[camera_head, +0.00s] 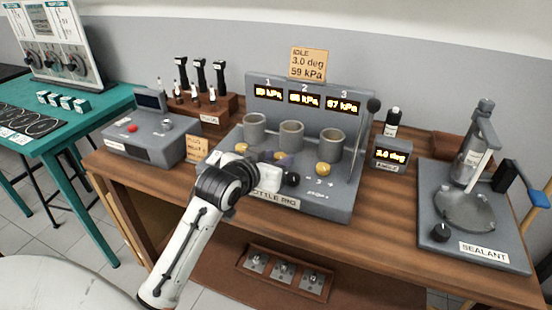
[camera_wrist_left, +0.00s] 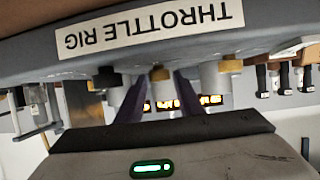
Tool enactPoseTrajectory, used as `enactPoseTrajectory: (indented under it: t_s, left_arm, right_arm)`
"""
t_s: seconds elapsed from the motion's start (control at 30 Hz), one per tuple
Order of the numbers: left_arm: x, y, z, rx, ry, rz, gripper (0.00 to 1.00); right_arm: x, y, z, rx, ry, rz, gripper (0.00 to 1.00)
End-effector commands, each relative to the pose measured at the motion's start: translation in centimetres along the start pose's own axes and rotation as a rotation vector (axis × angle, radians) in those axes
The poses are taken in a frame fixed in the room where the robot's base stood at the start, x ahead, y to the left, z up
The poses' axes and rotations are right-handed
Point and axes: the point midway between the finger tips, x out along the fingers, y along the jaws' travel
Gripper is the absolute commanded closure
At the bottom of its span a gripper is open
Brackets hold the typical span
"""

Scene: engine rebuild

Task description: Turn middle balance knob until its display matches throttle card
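The throttle rig (camera_head: 300,190) is a grey box with three grey cups and three displays. The throttle card (camera_head: 309,63) behind it reads IDLE, 3.0 deg, 59 kPa. The middle display (camera_head: 304,100) looks like 66 kPa, though its digits are blurred. In the head view my left gripper (camera_head: 285,162) reaches over the rig's front and hides the middle knob. In the left wrist view, upside down, the brass middle knob (camera_wrist_left: 160,73) lies between the two spread fingers of my left gripper (camera_wrist_left: 160,82), with slight gaps seeming to show. My right gripper is out of view.
The left knob (camera_head: 241,148) and right knob (camera_head: 323,169) flank the gripper closely. The right display (camera_head: 343,105) seems to read 67 kPa. A sealant stand (camera_head: 475,215) is farther right.

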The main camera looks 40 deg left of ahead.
Motion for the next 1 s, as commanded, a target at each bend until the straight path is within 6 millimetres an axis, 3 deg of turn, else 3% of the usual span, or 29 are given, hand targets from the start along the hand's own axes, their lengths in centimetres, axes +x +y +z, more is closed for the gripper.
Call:
enactPoseTrajectory:
  t_s: [0.03,0.17,0.57,1.0]
  left_arm:
    - [0.0,0.0,0.0,0.000,0.000,0.000,0.75]
    - [0.0,0.0,0.0,0.000,0.000,0.000,0.96]
    - [0.0,-0.4,0.0,0.034,-0.001,0.070,0.96]
    - [0.4,-1.4,0.4,0.160,-0.004,0.355,0.96]
  right_arm:
    - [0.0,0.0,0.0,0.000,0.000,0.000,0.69]
    - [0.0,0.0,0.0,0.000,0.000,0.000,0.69]
    - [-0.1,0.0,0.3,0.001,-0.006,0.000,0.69]
    - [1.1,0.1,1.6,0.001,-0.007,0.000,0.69]
